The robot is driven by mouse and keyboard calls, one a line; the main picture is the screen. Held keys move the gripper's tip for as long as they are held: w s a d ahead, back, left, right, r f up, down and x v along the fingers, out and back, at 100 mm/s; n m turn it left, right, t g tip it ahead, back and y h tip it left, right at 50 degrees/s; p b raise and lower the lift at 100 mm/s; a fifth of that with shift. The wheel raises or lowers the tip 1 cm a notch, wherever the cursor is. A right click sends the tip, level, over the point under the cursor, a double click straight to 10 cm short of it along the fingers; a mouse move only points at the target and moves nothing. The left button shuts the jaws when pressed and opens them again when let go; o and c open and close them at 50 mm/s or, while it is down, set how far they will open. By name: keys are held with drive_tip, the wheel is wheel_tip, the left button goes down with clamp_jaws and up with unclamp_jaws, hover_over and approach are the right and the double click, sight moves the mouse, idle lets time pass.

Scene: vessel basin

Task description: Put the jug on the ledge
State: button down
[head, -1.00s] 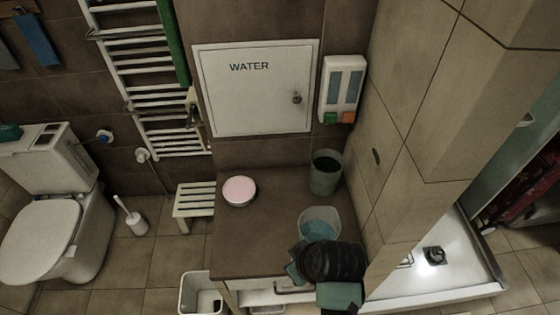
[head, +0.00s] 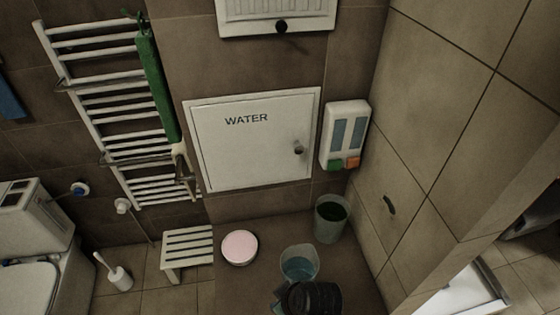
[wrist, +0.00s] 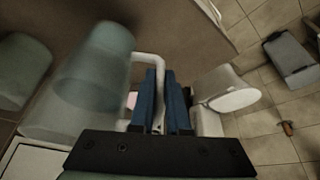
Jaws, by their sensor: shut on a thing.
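The jug (head: 299,264) is a translucent, pale vessel with bluish contents, in the lower middle of the head view. It appears over the brown ledge top (head: 265,285); whether it touches it I cannot tell. My gripper (head: 284,297) is at its near side, partly hidden by its own dark body. In the wrist view, the blue fingers of my gripper (wrist: 164,105) are shut on the pale handle of the jug (wrist: 85,85).
A round pink-topped dish (head: 239,247) is left of the jug, and a grey-green cup (head: 331,219) stands behind it to the right, near the tiled wall (head: 400,170). A white slatted stool (head: 187,250) is left of the ledge. Bare ledge shows between dish and cup.

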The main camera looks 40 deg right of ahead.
drive_tip(key=shift+w+f, duration=0.15)
drive_tip(key=shift+f, duration=1.85)
drive_tip(key=c, duration=1.3)
unclamp_jaws()
drive_tip(key=shift+f, duration=0.25)
drive_tip(key=shift+c, duration=0.2)
drive_tip(key=o, duration=0.4)
drive_tip(key=shift+r, duration=0.1)
drive_tip(key=shift+o, duration=0.2)
drive_tip(key=v, duration=1.2)
drive_tip(key=shift+r, duration=0.15)
